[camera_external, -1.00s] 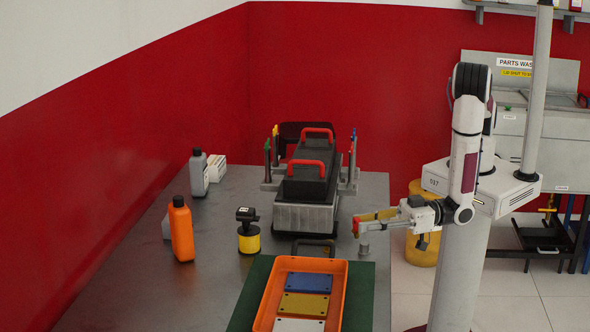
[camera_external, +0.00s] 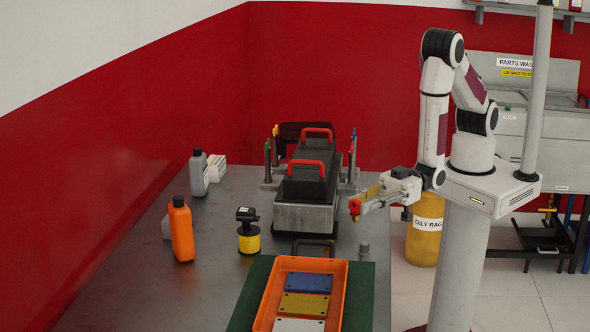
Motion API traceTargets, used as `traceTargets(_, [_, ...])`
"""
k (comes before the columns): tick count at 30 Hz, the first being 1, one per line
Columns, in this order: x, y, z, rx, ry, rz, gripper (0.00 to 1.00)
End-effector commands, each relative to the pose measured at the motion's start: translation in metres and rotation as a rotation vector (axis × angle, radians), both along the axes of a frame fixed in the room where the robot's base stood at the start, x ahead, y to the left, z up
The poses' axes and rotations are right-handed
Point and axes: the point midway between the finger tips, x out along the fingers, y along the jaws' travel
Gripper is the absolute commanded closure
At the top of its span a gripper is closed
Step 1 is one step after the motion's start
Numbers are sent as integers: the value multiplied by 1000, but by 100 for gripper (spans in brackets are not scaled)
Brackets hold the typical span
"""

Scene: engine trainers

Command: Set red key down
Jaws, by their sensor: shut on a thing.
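My gripper (camera_external: 367,200) is at the right edge of the workbench, raised above the bench top and pointing left. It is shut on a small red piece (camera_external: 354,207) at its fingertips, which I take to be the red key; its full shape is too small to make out. The piece hangs in the air, right of the grey engine block (camera_external: 305,218) and apart from it. A short grey post (camera_external: 364,250) stands on the bench below and slightly right of the piece.
The block has a black top with red handles (camera_external: 306,163) and posts with coloured tips beside it. An orange tray (camera_external: 341,295) with blue, yellow and white plates lies on a green mat (camera_external: 250,293). Bottles (camera_external: 181,230) stand at left.

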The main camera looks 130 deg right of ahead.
Motion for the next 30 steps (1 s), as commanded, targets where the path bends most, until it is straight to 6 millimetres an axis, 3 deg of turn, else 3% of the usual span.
traceTargets(9, [0, -43, 43, -1, -4, 27, 95])
traceTargets(18, [2, -93, 67, -1, -1, -55, 95])
traceTargets(30, [3, -102, 68, 0, 0, -72, 95])
